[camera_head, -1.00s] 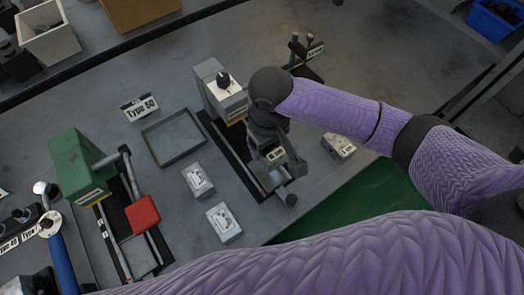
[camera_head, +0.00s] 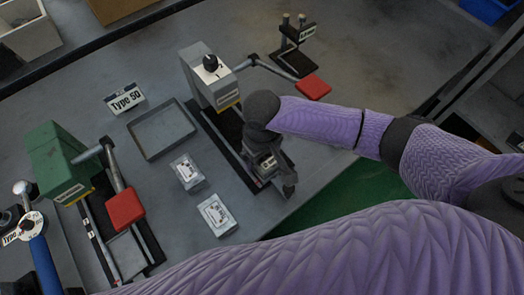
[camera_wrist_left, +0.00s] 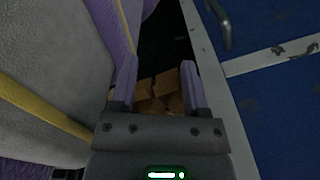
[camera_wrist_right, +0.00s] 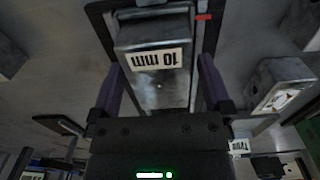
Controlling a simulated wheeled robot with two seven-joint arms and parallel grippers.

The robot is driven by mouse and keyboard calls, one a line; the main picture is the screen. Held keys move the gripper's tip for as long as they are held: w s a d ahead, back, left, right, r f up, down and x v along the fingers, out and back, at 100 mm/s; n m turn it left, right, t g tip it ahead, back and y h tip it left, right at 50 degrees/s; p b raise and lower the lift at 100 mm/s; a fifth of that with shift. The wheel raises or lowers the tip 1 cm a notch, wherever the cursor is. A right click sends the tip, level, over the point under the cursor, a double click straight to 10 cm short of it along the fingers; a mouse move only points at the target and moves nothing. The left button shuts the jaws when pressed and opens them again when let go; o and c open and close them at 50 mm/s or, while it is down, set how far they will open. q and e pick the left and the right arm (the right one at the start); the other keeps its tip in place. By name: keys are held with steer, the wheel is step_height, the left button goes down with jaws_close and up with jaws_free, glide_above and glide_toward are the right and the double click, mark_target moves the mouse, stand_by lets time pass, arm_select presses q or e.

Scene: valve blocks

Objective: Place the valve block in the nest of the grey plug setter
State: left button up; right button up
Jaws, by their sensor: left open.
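The grey plug setter (camera_head: 207,88) stands at the upper middle in the head view, its lever with a red pad (camera_head: 313,87) swung out to the right. My right gripper (camera_head: 276,178) is low over the front end of the setter's dark rails. In the right wrist view my right gripper (camera_wrist_right: 160,80) has its fingers on both sides of a grey valve block (camera_wrist_right: 160,88) labelled "10 mm" and seems shut on it. The rails lie behind the block; I cannot tell whether it touches the nest. My left gripper (camera_wrist_left: 158,85) is open and empty, away from the setter.
Two grey blocks (camera_head: 187,172) (camera_head: 216,214) lie left of the rails. A shallow tray (camera_head: 162,131) and a "Type 50" sign (camera_head: 125,99) are farther left. A green setter (camera_head: 58,160) with a red-padded lever stands at the left. A small labelled stand (camera_head: 295,50) is behind.

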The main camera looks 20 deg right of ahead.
step_height(320, 180, up, 12)
steer(key=p, duration=0.5)
steer(key=shift+r, duration=0.15)
